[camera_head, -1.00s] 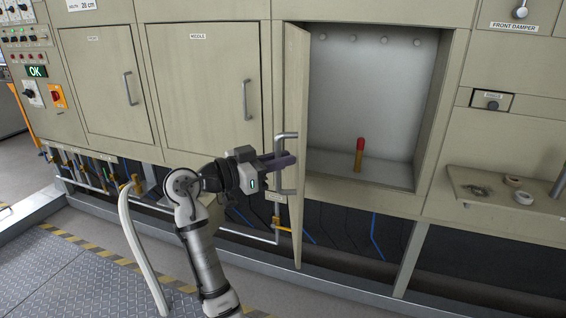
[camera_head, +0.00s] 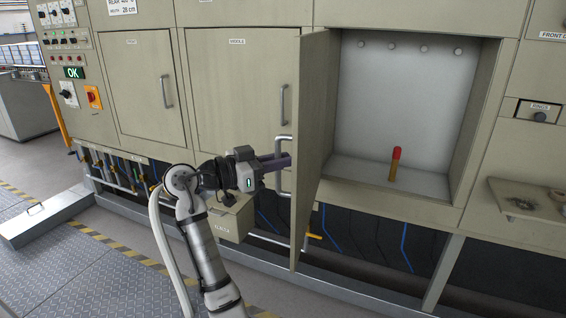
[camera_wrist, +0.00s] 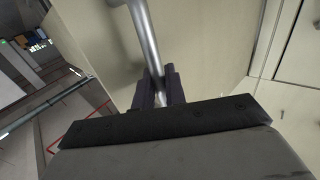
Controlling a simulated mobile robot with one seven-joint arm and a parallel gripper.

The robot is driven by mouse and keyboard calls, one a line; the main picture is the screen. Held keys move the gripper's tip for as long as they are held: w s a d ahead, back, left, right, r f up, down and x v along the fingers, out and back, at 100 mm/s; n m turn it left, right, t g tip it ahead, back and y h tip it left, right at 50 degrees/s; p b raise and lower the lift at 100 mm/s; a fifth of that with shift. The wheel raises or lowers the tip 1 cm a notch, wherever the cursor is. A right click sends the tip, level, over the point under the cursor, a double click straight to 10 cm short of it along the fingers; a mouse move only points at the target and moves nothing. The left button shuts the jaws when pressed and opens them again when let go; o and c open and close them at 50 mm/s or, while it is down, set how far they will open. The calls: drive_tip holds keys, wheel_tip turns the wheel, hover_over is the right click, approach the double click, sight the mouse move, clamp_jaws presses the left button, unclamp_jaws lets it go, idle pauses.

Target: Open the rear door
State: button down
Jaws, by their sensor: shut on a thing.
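The closed left door (camera_head: 140,85) has an upright handle (camera_head: 166,92); its small label is too blurred to read. A closed door labelled middle (camera_head: 235,85) stands beside it. To the right, another door (camera_head: 316,120) stands swung open, with its outer face and grey handle (camera_head: 284,194) towards my arm. My gripper (camera_head: 280,162) is shut on this open door's handle. In the wrist view, the dark fingers (camera_wrist: 158,92) are around the lower part of the metal handle bar (camera_wrist: 146,38). The fingers partly hide the bar.
The open compartment (camera_head: 410,110) holds a red-topped upright stick (camera_head: 395,164). A control panel (camera_head: 62,45) is at the far left. Pipes and valves (camera_head: 120,170) run under the doors. A shelf (camera_head: 530,205) is at right.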

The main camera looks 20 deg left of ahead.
drive_tip(key=shift+s+a+f, duration=0.1)
drive_tip(key=shift+s, duration=0.05)
drive_tip(key=c, duration=1.5)
unclamp_jaws()
drive_tip(key=b+v, duration=0.2)
drive_tip(key=v, duration=1.1)
drive_tip(key=shift+s+a, duration=0.25)
drive_tip(key=shift+a, duration=0.05)
